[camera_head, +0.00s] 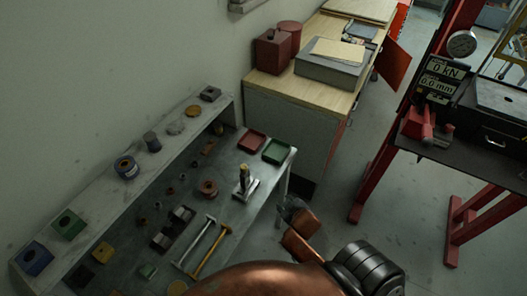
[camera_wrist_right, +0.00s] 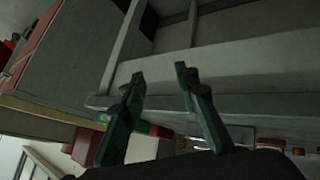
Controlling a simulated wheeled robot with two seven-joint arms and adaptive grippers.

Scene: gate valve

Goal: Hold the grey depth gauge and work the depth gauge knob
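The likely depth gauge (camera_head: 245,184) stands upright near the right edge of the grey workbench (camera_head: 228,172). It has a pale metal base and a dark and brass-coloured upright top; the knob is too small to make out separately. My right gripper (camera_head: 290,207) is beyond the bench's right edge, apart from the gauge. In the right wrist view its two dark green fingers (camera_wrist_right: 161,74) are spread with nothing between them, facing the bench's pale edge. I cannot pick out the gauge in that view. My left gripper is not in view.
A red tray (camera_head: 251,141) and a green tray (camera_head: 277,151) lie at the bench's far end. A silver hammer-like tool (camera_head: 196,240) and a yellow-handled one (camera_head: 211,252) lie nearer. A raised shelf (camera_head: 140,170) runs along the wall. A red-framed press (camera_head: 452,120) stands at right.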

